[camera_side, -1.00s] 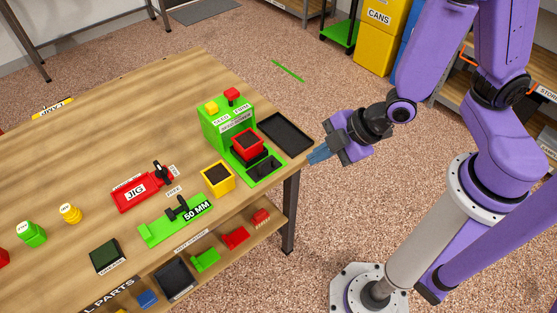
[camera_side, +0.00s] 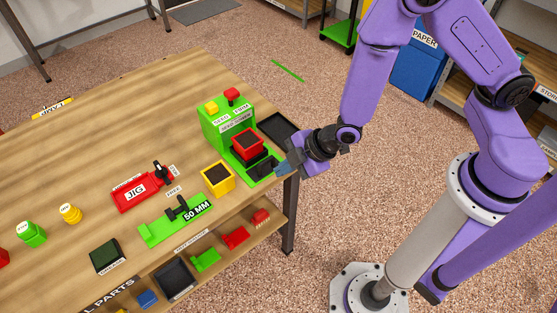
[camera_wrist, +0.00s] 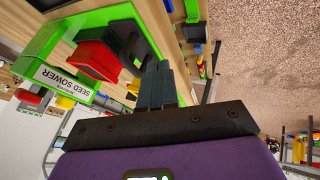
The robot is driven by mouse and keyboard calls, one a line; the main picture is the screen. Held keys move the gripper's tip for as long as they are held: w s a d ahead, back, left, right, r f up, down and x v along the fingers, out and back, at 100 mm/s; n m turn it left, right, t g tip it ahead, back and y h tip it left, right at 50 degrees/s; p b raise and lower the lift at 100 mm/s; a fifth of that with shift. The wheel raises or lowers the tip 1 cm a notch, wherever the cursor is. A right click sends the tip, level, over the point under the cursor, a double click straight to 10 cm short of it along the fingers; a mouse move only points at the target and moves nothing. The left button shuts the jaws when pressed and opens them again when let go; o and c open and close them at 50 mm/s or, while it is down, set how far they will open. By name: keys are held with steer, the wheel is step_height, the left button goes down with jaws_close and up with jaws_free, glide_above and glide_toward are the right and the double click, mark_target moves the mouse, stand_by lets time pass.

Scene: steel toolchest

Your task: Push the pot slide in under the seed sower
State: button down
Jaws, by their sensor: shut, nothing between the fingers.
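The seed sower (camera_side: 222,128) is a green labelled machine with a yellow and a red button on top, near the table's right corner. A red pot (camera_side: 246,147) with dark filling sits at its front, on the dark slide over a green base (camera_side: 262,180). The slide's black front part (camera_side: 260,168) sticks out toward my gripper. My gripper (camera_side: 281,170) is shut and empty, low at the outer end of the base. In the wrist view the shut fingers (camera_wrist: 157,80) point toward the red pot (camera_wrist: 96,56); whether they touch the slide I cannot tell.
A black tray (camera_side: 276,127) lies just behind my gripper. A yellow pot (camera_side: 217,178) stands left of the base, and a green 50 MM fixture (camera_side: 175,222) and red jig (camera_side: 140,192) lie further left. The table's right edge is beneath my gripper.

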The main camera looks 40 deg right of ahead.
steer(key=shift+w, duration=1.2)
